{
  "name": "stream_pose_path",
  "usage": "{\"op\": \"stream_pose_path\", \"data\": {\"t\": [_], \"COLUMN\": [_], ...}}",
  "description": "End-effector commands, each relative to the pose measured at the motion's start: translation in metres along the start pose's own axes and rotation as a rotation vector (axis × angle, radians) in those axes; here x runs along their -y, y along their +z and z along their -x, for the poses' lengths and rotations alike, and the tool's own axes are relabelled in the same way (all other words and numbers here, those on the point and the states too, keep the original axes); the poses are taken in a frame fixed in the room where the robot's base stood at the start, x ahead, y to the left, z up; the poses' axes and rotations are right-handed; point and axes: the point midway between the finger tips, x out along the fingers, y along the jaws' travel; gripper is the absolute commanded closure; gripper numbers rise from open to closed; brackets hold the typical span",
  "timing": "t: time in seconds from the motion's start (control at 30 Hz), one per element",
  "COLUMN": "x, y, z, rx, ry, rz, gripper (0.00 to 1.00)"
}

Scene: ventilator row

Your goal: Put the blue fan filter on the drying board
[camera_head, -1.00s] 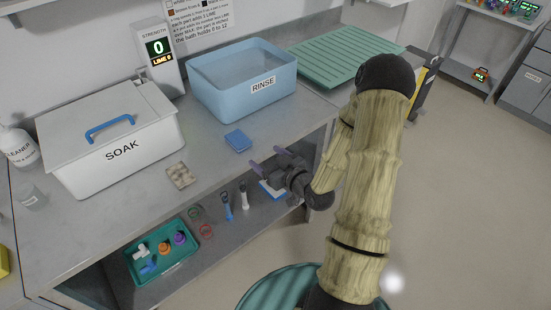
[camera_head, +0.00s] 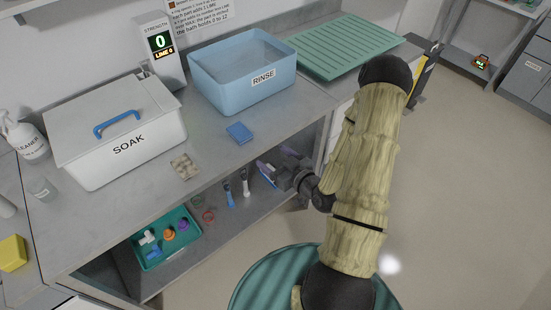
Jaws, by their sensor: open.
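A small flat blue square (camera_head: 239,132), which looks like the blue fan filter, lies on the grey counter in front of the rinse tub. The drying board (camera_head: 345,47) is a green ribbed panel at the back right of the counter, and its top is bare. My gripper (camera_head: 272,161) is open, below and to the right of the blue square in the picture, by the counter's front edge. It appears empty and apart from the blue square. Its fingers are small and partly hard to make out against the lower shelf.
The blue rinse tub (camera_head: 243,75) stands behind the blue square. The lidded white soak box (camera_head: 125,150) is at left, with a beige piece (camera_head: 184,167) nearby. Under the counter are a teal tray (camera_head: 165,240) of small parts and several brushes.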

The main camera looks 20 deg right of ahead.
Motion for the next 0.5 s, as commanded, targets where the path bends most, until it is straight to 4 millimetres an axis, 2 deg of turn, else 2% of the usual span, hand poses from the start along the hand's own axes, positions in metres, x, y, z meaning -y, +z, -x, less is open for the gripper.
{"op": "stream_pose_path", "data": {"t": [0.5], "x": [0.0017], "y": [-0.0001], "z": [-0.0022], "rx": [0.027], "ry": [-0.011], "rz": [0.012], "gripper": [0.26]}}
